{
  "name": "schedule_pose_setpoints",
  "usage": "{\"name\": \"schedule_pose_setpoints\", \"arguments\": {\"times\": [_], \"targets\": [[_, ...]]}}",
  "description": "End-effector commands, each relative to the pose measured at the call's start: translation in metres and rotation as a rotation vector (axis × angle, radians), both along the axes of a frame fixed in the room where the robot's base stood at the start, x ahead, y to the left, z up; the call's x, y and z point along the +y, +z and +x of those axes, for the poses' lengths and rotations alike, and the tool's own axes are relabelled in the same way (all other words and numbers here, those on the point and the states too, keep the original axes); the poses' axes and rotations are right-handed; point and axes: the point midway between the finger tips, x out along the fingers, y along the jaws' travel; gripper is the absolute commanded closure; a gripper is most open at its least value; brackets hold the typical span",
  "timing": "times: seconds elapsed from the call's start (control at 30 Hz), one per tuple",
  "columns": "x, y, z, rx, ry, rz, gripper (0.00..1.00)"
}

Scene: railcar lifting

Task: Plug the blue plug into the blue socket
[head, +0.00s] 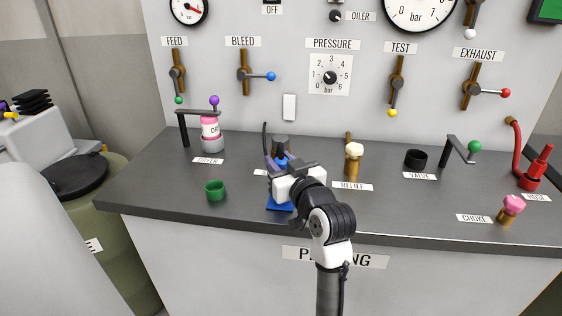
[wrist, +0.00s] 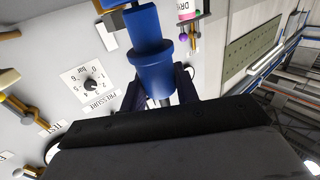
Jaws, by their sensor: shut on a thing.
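My gripper (head: 281,169) is over the middle-left of the counter, with its fingers around the blue plug (head: 280,154). In the wrist view my gripper (wrist: 160,88) is shut on the blue plug (wrist: 150,45), a cylinder with a wider collar. A blue base (head: 279,207), seemingly the blue socket, shows on the counter just below my gripper. My gripper hides most of it, so I cannot tell whether plug and socket touch.
A brass relief piece (head: 353,160) stands close on the right. Farther right are a black ring (head: 415,158), a pink-topped piece (head: 511,207) and a red hose fitting (head: 533,172).

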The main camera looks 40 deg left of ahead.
Motion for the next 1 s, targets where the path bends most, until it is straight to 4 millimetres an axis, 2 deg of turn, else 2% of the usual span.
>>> {"name": "schedule_pose_setpoints", "arguments": {"times": [1.0], "targets": [[0.000, -0.026, 0.000, 0.000, -0.001, 0.001, 0.95]]}}
